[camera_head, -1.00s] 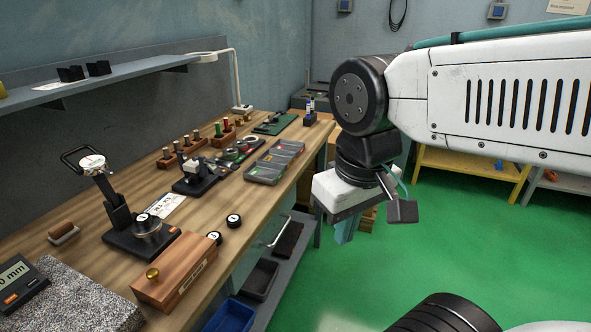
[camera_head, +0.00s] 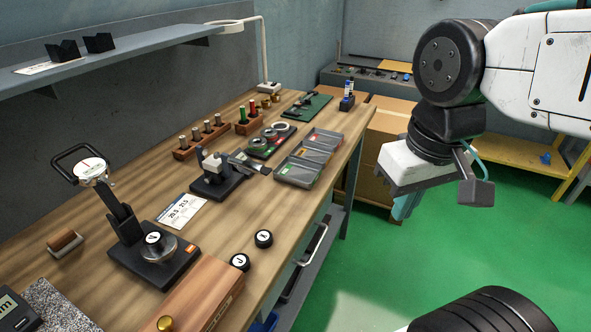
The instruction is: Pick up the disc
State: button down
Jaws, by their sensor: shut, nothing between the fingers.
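Two small black discs with white lettered tops lie on the wooden bench: one disc (camera_head: 239,262) is beside the wooden box, and the other disc (camera_head: 264,239) is a little further back, near the bench's front edge. A third, similar black-and-white disc (camera_head: 153,238) sits at the dial gauge stand (camera_head: 180,272). Which one the task means cannot be told. My gripper (camera_head: 403,207) hangs fingers down over the green floor, right of the bench and well apart from the discs. Its teal fingers are shut and empty; their tips are partly hidden by its housing.
A wooden box (camera_head: 195,297) with a brass knob stands at the bench front. A grey compartment tray (camera_head: 307,158), a green tray of rings (camera_head: 268,142) and a black fixture (camera_head: 214,180) stand further back. A shelf (camera_head: 130,58) overhangs the bench's left side.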

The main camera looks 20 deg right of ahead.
aim_at(154, 241)
jog(key=z, duration=1.7)
jog(key=k, duration=1)
jog(key=u, duration=2)
